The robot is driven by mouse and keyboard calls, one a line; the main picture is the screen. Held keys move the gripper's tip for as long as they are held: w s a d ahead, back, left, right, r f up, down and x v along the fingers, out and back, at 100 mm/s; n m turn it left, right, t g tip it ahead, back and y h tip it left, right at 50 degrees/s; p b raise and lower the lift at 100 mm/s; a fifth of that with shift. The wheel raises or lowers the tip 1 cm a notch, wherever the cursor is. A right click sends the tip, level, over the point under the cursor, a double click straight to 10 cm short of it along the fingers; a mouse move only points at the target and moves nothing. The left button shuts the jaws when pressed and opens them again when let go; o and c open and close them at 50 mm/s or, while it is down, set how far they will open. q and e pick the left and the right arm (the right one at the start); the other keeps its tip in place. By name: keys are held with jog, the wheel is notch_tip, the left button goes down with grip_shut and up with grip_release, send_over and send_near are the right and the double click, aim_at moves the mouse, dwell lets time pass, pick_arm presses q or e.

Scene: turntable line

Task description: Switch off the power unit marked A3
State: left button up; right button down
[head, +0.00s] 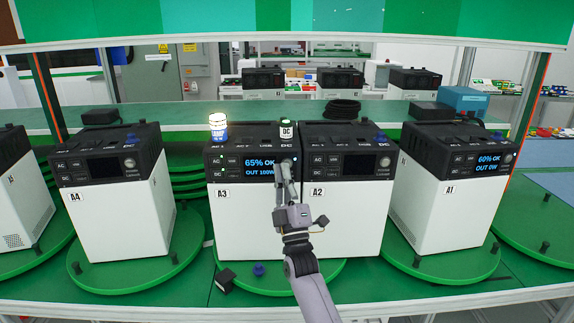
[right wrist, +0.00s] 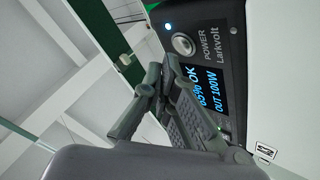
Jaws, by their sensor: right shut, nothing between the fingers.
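The power unit A3 (head: 238,212) is a white box with a dark top panel on a green turntable. Its lit screen (head: 260,168) reads 65% OK, OUT 100W. In the right wrist view its round POWER button (right wrist: 183,45) sits beside a lit dot, above the screen (right wrist: 208,90), which the fingers partly cover. My right gripper (head: 285,167) is shut and empty in front of A3's right side, near the panel. In the right wrist view its fingertips (right wrist: 160,75) are below and left of the button, apart from it. My left gripper is out of view.
Unit A2 (head: 345,215) stands close against A3's right side. A4 (head: 120,215) and A1 (head: 440,205) stand on neighbouring turntables. A glowing lamp (head: 218,127) and a DC plug piece (head: 287,133) are on A3's top. A black block (head: 225,279) and blue knob (head: 258,269) lie in front.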

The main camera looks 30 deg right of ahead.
jog(key=shift+w, duration=0.1)
jog(key=shift+w+d, duration=0.2)
jog(key=shift+w, duration=0.1)
jog(key=shift+w+d+b, duration=0.2)
jog(key=shift+w+b, duration=0.05)
jog(key=shift+b, duration=0.25)
dwell(0.4)
dwell(0.4)
jog(key=shift+s+a+p, duration=0.4)
jog(key=shift+s+p, duration=0.15)
jog(key=shift+s, duration=0.15)
jog(key=s+a+p, duration=0.1)
jog(key=s, duration=0.1)
jog(key=s+a+p, duration=0.1)
jog(key=s, duration=0.1)
jog(key=shift+s+a+p, duration=0.1)
jog(key=shift+a+p, duration=0.2)
jog(key=shift+p, duration=0.05)
